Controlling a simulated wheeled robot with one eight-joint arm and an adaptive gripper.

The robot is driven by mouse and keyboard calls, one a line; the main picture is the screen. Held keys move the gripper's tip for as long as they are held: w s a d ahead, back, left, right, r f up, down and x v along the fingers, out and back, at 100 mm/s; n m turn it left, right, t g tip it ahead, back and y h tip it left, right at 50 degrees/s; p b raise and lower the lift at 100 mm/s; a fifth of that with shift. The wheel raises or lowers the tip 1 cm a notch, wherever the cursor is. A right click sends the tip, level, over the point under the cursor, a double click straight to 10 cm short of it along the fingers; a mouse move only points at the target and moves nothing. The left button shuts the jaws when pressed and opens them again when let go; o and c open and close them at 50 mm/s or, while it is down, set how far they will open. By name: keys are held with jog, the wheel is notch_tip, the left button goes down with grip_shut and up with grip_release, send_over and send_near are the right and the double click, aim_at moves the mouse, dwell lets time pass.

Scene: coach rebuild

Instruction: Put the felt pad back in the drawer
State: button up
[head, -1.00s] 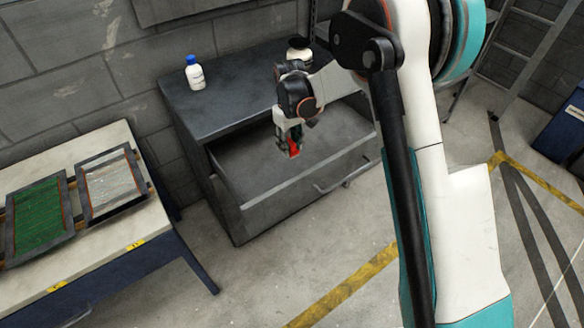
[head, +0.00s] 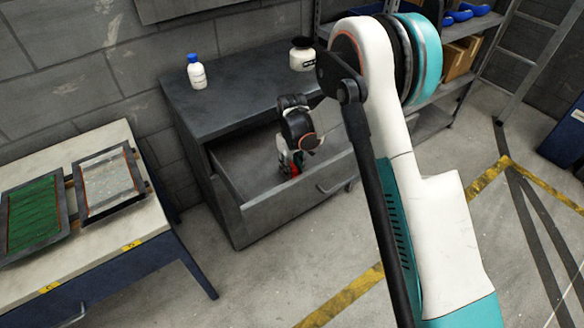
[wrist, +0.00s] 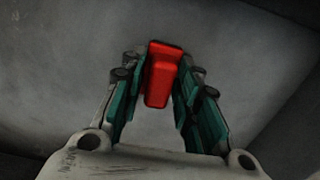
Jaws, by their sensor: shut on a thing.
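The felt pad (wrist: 160,78) is a small red block. It is between the green-lined fingers of my gripper (wrist: 156,85) in the wrist view, and the fingers are shut on it. In the head view my gripper (head: 291,166) reaches down into the open drawer (head: 248,180) of the dark grey cabinet (head: 230,97). A little of the red pad shows at the fingertips there. The grey drawer floor lies behind the pad in the wrist view. I cannot tell whether the pad touches it.
A white bottle with a blue cap (head: 196,72) and a white jar with a black lid (head: 302,54) stand on the cabinet top. A bench (head: 105,240) with framed panels is at the left. The drawer front (head: 290,190) is a raised edge near my gripper.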

aim_at(292, 165)
jog(key=shift+f, duration=0.15)
jog(key=o, duration=1)
jog(key=shift+o, duration=0.2)
notch_tip(292, 165, up, 12)
jog(key=p, duration=0.4)
jog(key=shift+r, duration=0.25)
